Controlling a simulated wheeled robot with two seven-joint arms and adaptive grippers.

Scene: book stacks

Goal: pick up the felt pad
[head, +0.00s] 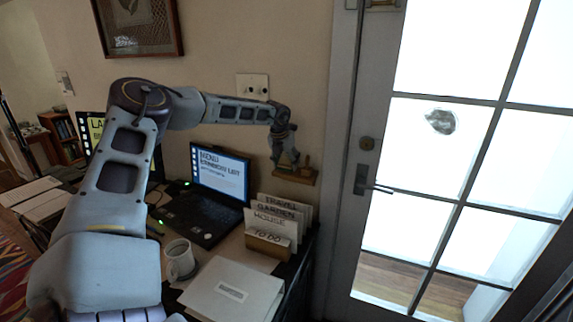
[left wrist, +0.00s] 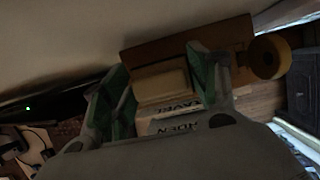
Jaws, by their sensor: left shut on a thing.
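The felt pad (left wrist: 163,86) looks like a tan block with rounded edges in the left wrist view. It sits between the two green-lined fingers of my left gripper (left wrist: 165,72), which is shut on it. In the head view my left gripper (head: 287,162) points down at the small wooden wall shelf (head: 300,177), beside the door frame. The pad is too small and covered to make out clearly there. I cannot tell whether it still touches the shelf. My right gripper is not in view.
Below are a card holder (head: 268,244) with labelled cards, a laptop (head: 207,215), a mug (head: 179,260) and a white folder (head: 232,291). The door (head: 372,187) stands at the right.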

